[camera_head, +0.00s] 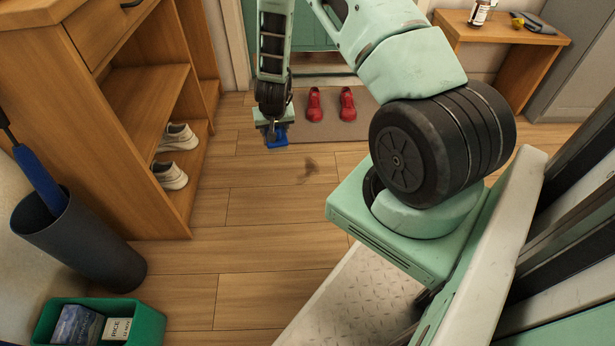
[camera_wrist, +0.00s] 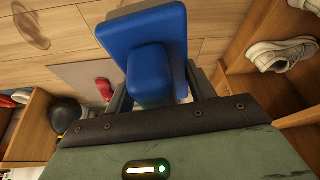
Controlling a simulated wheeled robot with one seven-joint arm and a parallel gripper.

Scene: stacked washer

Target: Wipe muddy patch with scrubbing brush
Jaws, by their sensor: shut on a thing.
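My gripper (camera_head: 273,127) is shut on a blue scrubbing brush (camera_head: 277,139), low over the wooden floor at the left end of the doormat. In the wrist view the brush (camera_wrist: 145,50) fills the space in front of the fingers and hides their tips. Its bristles are not clearly visible, and I cannot tell whether it touches the floor. The muddy patch (camera_head: 310,168) is a brown smear on the floor, nearer to my base and a little right of the brush. It also shows at the upper left of the wrist view (camera_wrist: 31,27), apart from the brush.
A doormat (camera_head: 320,133) with red shoes (camera_head: 347,103) lies behind the patch. A wooden shelf (camera_head: 140,100) with white sneakers (camera_head: 172,176) stands left. A dark umbrella bin (camera_head: 85,245) and green crate (camera_head: 148,320) are lower left. Floor around the patch is clear.

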